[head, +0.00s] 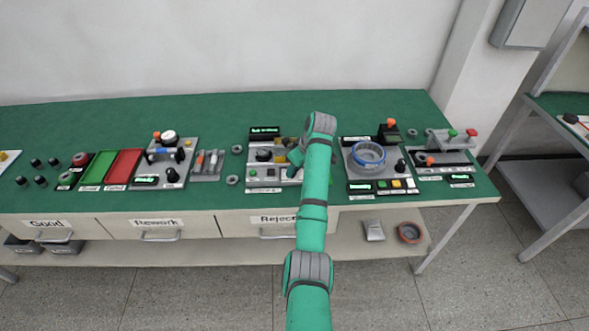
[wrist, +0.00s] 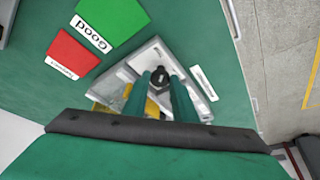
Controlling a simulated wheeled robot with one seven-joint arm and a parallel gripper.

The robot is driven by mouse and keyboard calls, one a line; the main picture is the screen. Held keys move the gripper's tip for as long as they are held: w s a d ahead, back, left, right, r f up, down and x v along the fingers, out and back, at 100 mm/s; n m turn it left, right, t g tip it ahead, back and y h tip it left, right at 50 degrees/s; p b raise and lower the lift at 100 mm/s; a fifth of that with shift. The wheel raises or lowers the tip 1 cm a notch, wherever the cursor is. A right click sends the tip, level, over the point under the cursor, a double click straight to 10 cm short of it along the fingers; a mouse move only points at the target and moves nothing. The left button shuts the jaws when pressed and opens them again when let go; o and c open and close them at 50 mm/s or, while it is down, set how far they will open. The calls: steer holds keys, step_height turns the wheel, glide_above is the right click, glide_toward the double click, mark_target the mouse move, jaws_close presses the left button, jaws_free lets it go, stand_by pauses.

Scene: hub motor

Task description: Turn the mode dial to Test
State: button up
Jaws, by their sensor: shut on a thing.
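In the wrist view, two teal fingers of my gripper (wrist: 160,80) reach down onto a pale grey panel. A round black knob, taken as the mode dial (wrist: 161,72), sits between the fingertips, and the fingers are shut on it. Its pointer and any mode marks are too small or covered to read. In the head view, my gripper (head: 294,158) is low over the middle grey station (head: 262,182), which has a dark display at its back. My arm hides the right part of this station.
A yellow part (wrist: 151,108) lies close beside my fingers. Green (wrist: 111,18) and red (wrist: 72,53) pads lie on the bench nearby. A station with a blue ring (head: 368,149) stands right of my arm, and another with dark knobs (head: 172,175) stands left.

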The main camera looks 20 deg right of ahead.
steer(key=shift+d, duration=0.1)
steer(key=o, duration=1)
steer(key=shift+o, duration=0.2)
steer(key=shift+d, duration=0.1)
steer(key=shift+s+r, duration=0.1)
steer(key=shift+r, duration=0.2)
steer(key=v, duration=1)
steer(key=shift+d, duration=0.15)
